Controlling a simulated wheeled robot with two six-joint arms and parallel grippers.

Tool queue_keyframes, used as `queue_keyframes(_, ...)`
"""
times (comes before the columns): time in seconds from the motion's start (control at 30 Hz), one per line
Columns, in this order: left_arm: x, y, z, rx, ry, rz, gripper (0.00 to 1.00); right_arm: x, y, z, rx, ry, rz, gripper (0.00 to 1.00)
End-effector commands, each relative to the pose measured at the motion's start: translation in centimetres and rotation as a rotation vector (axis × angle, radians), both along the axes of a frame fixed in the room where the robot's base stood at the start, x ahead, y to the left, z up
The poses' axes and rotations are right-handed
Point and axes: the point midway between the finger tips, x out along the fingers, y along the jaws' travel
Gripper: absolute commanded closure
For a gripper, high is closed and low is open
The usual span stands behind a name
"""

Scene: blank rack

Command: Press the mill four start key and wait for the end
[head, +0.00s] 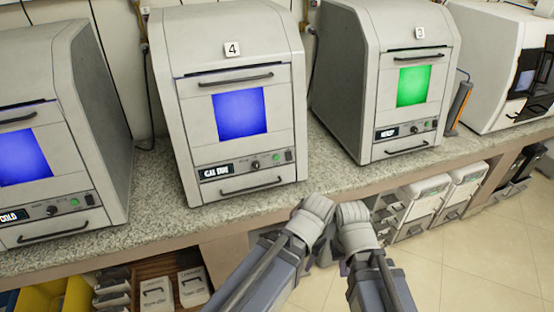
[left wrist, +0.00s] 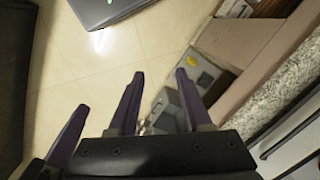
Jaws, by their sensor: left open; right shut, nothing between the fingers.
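Mill four (head: 245,110) stands at the middle of the bench in the head view, under a "4" plate. Its window glows blue and its display (head: 216,172) appears to read "CAL DUE". A dark knob (head: 255,165) and a small green round key (head: 276,157) sit right of the display. My left gripper (left wrist: 158,95) is open and empty in the left wrist view, above the floor and away from the mill. My right gripper (head: 343,268) is shut and mostly hidden by my arms in the head view, below the bench edge. Neither gripper touches the key.
Mill three (head: 408,90) at right has a green window and a display like "READY". Another mill (head: 60,130) at left has a blue window and "COLD". The speckled bench (head: 160,185) has bare room along its front. Crates and boxes (head: 193,287) fill the shelf below.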

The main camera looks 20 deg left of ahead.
Motion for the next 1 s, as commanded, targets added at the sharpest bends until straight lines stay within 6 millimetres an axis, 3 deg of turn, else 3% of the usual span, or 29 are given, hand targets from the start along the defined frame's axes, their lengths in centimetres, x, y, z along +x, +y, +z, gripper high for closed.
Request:
queue_keyframes(0.07, 0.00, 0.00, 0.00, 0.000, 0.000, 0.000, 0.61, 0.00, 0.00, 0.00, 0.000, 0.000, 0.000, 1.00)
queue_keyframes(0.4, 0.00, 0.00, 0.00, 0.000, 0.000, 0.000, 0.99, 0.00, 0.00, 0.00, 0.000, 0.000, 0.000, 1.00)
queue_keyframes(1.0, 0.00, 0.00, 0.00, 0.000, 0.000, 0.000, 1.00, 0.00, 0.00, 0.00, 0.000, 0.000, 0.000, 1.00)
